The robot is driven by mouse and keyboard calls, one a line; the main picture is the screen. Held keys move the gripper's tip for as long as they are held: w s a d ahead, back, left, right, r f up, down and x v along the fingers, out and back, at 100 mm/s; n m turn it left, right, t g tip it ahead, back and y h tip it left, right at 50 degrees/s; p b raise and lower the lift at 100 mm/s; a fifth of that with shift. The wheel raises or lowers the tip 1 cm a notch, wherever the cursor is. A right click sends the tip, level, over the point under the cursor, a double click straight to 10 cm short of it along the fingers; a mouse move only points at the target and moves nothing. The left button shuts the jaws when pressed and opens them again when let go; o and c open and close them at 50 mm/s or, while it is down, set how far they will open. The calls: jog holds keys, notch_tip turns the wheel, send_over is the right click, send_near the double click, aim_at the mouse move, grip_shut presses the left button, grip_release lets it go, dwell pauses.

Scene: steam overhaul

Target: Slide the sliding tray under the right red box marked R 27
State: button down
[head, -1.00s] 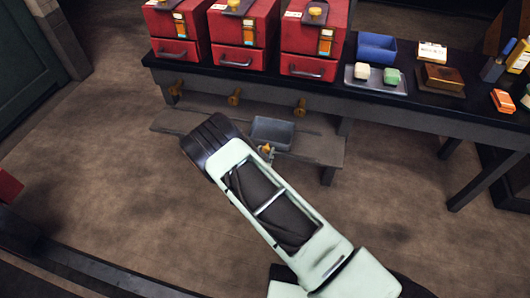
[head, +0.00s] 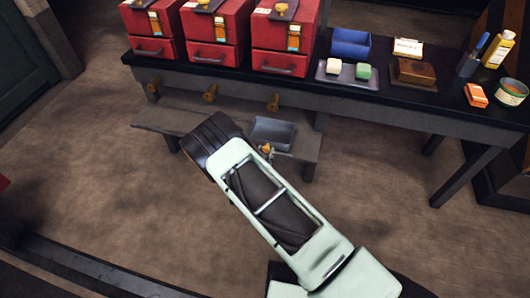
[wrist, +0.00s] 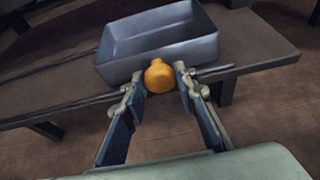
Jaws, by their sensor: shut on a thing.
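The sliding tray (head: 273,133) is an open grey-blue tray on the low shelf beneath the bench; it also shows in the wrist view (wrist: 150,48). Its orange knob (wrist: 158,76) sits between the two fingers of my gripper (wrist: 164,82), which is shut on it. In the head view my gripper (head: 267,152) is partly hidden by my arm. The right red box (head: 286,33) stands on the bench above, with a drawer, handle and brass tap (head: 272,102) below it. The tray lies roughly below this tap. The R 27 marking is not readable.
Two more red boxes (head: 215,30) (head: 149,25) stand to the left, with brass taps below. The low shelf (head: 306,150) continues a little right of the tray. A blue bin (head: 351,44) and small goods stand on the bench at right. The floor in front is clear.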

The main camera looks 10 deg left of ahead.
jog(key=shift+d+f, duration=0.1)
jog(key=shift+d, duration=0.2)
jog(key=shift+d, duration=0.15)
jog(key=c, duration=1.5)
grip_release()
jog(key=shift+c, duration=0.2)
jog(key=shift+s, duration=0.1)
jog(key=shift+s+r, duration=0.2)
jog(key=v, duration=1.1)
jog(key=shift+s, duration=0.2)
jog(key=shift+r, duration=0.1)
